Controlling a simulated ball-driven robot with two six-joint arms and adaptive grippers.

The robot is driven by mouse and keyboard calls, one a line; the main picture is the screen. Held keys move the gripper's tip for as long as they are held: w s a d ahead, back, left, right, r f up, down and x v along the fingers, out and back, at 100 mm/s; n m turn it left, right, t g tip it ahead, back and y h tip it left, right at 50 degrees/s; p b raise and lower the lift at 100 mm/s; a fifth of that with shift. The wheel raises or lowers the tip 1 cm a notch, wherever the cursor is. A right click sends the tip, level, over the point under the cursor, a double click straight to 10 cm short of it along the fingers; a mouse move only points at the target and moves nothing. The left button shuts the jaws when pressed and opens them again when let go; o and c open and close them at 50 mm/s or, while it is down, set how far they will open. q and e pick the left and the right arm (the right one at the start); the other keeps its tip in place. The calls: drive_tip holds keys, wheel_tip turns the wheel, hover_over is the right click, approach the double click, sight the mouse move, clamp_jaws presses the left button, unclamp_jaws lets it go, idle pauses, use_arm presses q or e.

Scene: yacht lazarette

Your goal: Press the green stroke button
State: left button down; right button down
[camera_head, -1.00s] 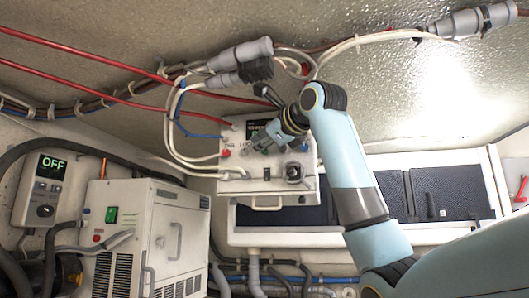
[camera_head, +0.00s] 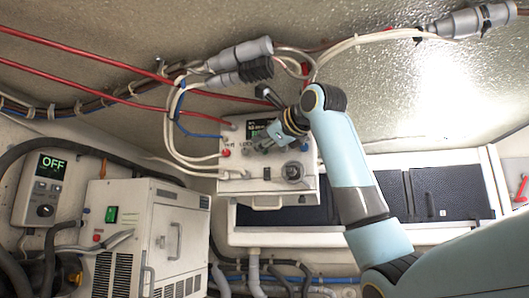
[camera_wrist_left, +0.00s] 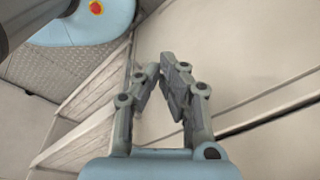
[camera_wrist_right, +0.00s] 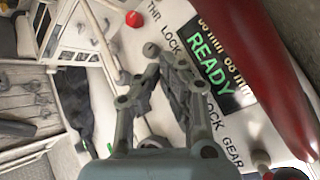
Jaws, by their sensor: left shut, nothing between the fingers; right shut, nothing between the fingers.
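The white control box (camera_head: 232,185) hangs in the middle of the head view. Its dark display shows green text, which reads READY in the right wrist view (camera_wrist_right: 212,68). My right gripper (camera_head: 255,148) is shut and empty in front of the box face, below the display; contact cannot be told. In the right wrist view its fingertips (camera_wrist_right: 162,64) are close to a small grey knob (camera_wrist_right: 151,49) by the THR LOCK lettering. I cannot make out the green stroke button clearly; my fingers cover part of the panel. My left gripper (camera_wrist_left: 160,68) is shut and empty, away from the box.
A red button (camera_head: 226,153) sits at the box's left and a dark round knob (camera_head: 292,171) at its lower right. White cables and red lines run close beside and above the box. A white machine (camera_head: 178,240) and an OFF display unit (camera_head: 45,190) stand left.

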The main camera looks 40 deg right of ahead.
drive_tip(key=shift+w+d, duration=0.25)
drive_tip(key=shift+d, duration=0.05)
idle(0.6)
drive_tip(key=shift+s+a, duration=0.5)
drive_tip(key=shift+a, duration=0.1)
idle(0.4)
drive_tip(key=s+a, duration=0.3)
drive_tip(key=a, duration=0.1)
drive_tip(key=shift+s+b, duration=0.15)
drive_tip(key=shift+b, duration=0.15)
drive_tip(key=shift+d, duration=0.1)
idle(0.6)
